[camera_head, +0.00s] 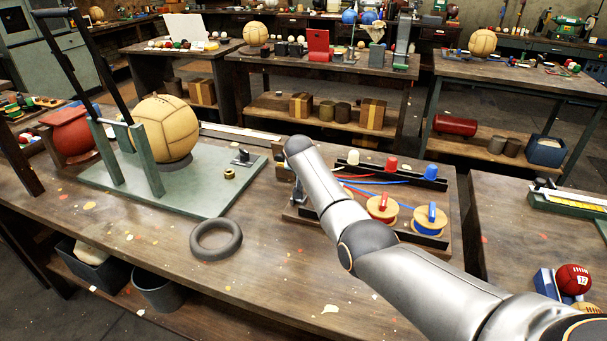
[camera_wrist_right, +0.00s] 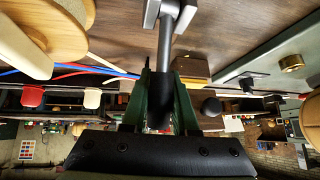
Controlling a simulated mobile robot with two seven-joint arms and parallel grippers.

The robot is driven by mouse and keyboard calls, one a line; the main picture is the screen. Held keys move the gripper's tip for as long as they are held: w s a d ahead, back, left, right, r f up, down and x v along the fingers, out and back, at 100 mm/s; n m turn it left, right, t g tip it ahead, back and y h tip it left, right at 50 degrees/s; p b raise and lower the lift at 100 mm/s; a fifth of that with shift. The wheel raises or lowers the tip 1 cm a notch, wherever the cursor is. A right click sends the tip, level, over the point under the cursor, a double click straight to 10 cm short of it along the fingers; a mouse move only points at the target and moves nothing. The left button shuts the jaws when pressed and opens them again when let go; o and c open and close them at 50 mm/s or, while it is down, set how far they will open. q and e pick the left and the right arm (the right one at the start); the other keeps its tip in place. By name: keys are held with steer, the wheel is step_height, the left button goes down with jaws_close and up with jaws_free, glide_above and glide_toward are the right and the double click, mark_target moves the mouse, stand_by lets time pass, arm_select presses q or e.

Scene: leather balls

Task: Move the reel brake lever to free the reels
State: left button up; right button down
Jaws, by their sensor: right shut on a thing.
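The reel rack stands on the table right of centre in the head view, with a red-hubbed reel (camera_head: 382,207) and a blue-hubbed reel (camera_head: 430,219) on its wooden base. Another reel is mostly hidden behind my right arm. In the right wrist view the brake lever is a grey metal rod (camera_wrist_right: 165,48) with a dark grip, running down from a metal fitting at the top. My right gripper (camera_wrist_right: 165,86) is shut around the dark grip. In the head view my right arm hides the gripper's fingers. My left gripper is not in view.
Left of the rack, a green board (camera_head: 190,199) carries an upright frame and a tan leather ball (camera_head: 162,129). A dark ring (camera_head: 216,240) lies in front of it. White, red (camera_head: 391,163) and blue caps stand along the rack's back. The table's front middle is mostly clear.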

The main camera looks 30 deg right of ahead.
steer(key=c, duration=0.7)
jaws_free()
steer(key=shift+r, duration=0.1)
steer(key=shift+s+a+r+p, duration=0.2)
steer(key=shift+s+r+p, duration=0.1)
steer(key=shift+r+p, duration=0.15)
steer(key=v, duration=1.1)
steer(key=shift+p, duration=0.3)
